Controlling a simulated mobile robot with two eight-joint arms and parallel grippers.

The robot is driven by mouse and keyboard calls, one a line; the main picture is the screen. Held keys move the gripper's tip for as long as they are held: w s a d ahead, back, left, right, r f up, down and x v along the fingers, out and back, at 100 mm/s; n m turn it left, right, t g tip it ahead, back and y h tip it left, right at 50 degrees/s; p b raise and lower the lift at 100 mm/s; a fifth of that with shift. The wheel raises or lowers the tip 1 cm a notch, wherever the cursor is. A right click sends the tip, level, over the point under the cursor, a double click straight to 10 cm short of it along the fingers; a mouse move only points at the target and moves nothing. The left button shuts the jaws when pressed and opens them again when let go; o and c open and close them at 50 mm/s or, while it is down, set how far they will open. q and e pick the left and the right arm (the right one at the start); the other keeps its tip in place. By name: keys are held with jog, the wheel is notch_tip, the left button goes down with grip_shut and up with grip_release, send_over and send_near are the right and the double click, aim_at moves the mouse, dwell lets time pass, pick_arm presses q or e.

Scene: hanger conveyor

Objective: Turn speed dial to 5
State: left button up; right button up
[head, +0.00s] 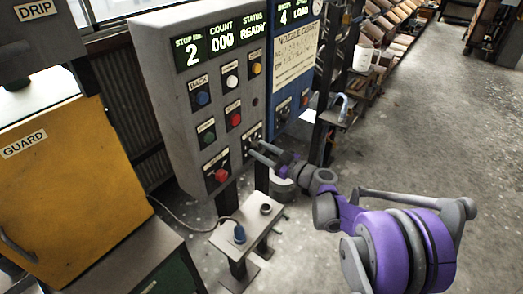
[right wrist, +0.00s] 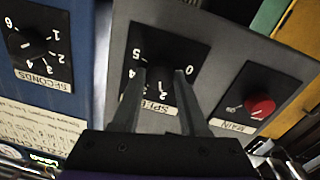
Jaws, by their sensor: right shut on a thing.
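The speed dial (right wrist: 160,72) is a black knob on a black plate with white numbers on the grey control panel. In the right wrist view it appears upside down, and its "SPEED" label is partly covered by my fingers. My right gripper (head: 255,149) reaches the lower right of the panel in the head view. Its two fingers (right wrist: 160,76) stand on either side of the knob, shut on it. The numbers 0, 4 and 5 show around the fingers. I cannot tell where the knob's pointer stands. My left gripper is not in view.
A red main knob (right wrist: 261,106) sits beside the speed dial, and a blue panel (head: 290,80) with a seconds dial (right wrist: 36,42) adjoins. The grey panel (head: 170,70) reads stop 2, count 000, ready. A small stand (head: 225,240) is below; open floor lies right.

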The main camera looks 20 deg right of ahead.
grip_shut()
